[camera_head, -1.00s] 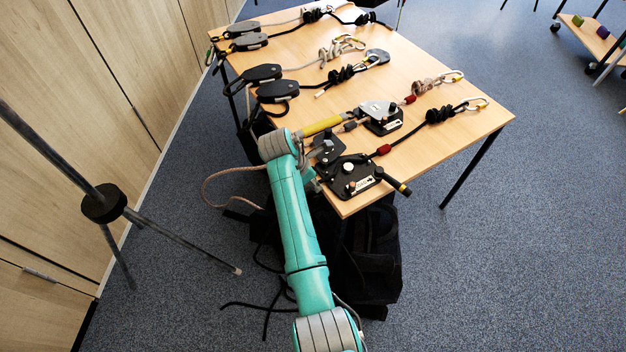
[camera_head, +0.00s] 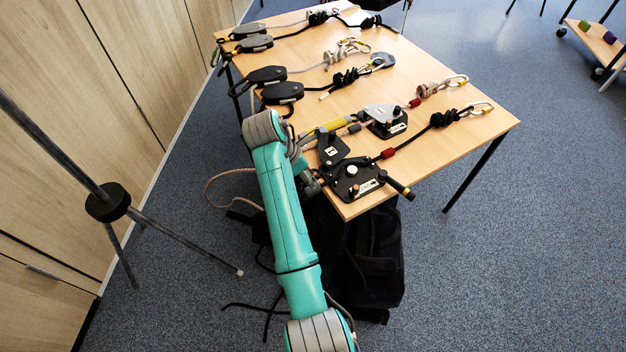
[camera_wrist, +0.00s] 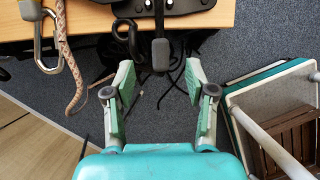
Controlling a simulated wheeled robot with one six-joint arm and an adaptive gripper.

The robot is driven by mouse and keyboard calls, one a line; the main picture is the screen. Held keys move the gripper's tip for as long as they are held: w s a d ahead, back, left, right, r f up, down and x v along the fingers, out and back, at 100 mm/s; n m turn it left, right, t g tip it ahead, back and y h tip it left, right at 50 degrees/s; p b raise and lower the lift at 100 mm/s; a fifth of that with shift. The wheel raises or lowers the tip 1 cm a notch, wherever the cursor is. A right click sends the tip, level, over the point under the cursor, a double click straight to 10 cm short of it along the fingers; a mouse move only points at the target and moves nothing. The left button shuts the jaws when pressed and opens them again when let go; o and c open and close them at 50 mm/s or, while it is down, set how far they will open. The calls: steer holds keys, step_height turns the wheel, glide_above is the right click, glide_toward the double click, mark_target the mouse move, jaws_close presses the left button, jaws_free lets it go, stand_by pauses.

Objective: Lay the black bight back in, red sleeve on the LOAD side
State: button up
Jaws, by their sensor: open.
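In the head view, a black device (camera_head: 352,182) with a pale round knob lies at the table's near corner, its dark side plate (camera_head: 332,148) swung out. A red sleeve (camera_head: 387,153) sits on the black rope (camera_head: 412,138) just right of the device. That rope runs to a black knot (camera_head: 445,118) and a carabiner (camera_head: 481,107). Whether a bight lies inside the device is too small to tell.
A silver-plated device (camera_head: 384,116) and a yellow handle (camera_head: 330,127) lie behind on the table (camera_head: 455,145). A tan rope (camera_wrist: 66,55) hangs over the edge beside a carabiner (camera_wrist: 38,35). A black bag (camera_head: 378,265) stands below; a pole stand (camera_head: 108,202) is left.

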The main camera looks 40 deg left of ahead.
steer(key=shift+v, duration=2.1)
